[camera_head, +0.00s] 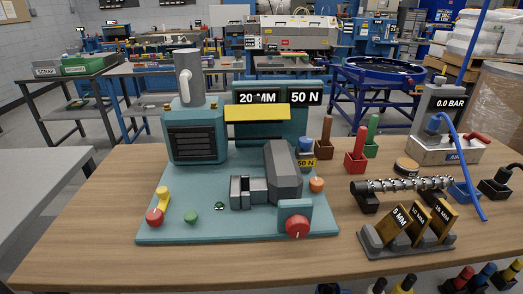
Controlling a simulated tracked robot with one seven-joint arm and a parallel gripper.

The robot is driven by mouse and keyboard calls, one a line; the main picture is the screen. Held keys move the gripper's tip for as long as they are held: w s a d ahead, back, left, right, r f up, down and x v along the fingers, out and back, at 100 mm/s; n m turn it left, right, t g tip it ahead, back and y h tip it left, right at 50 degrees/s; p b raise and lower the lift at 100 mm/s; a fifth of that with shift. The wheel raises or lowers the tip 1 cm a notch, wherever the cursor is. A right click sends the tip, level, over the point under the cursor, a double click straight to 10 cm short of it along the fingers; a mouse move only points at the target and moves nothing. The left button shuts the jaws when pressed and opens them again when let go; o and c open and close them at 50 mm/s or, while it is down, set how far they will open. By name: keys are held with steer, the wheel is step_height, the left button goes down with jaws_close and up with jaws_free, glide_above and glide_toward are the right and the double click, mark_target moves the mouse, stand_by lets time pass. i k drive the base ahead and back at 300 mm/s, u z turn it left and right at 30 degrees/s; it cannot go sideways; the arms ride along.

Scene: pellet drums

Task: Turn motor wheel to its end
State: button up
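A teal machine (240,222) stands on the wooden bench with displays reading "20 MM" and "50 N". No part is labelled as the motor wheel, so I cannot tell which one it is. A round red knob (297,227) sits on a teal block at the machine's front right. A small red knob (154,216) on a yellow piece is at the front left, near a green button (191,217). A teal housing (197,138) with a dark grille carries a grey cylinder (187,77) with a pale handle. My gripper is not in view.
A dark grey angular block (283,170) stands on the machine's base. The bench's front left is clear.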

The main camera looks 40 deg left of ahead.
mark_target(296, 227)
steer(key=z, duration=0.95)
steer(key=i, duration=0.1)
steer(key=u, duration=2.95)
steer(key=k, duration=0.9)
steer(key=u, duration=0.15)
steer(key=i, duration=0.9)
steer(key=z, duration=0.1)
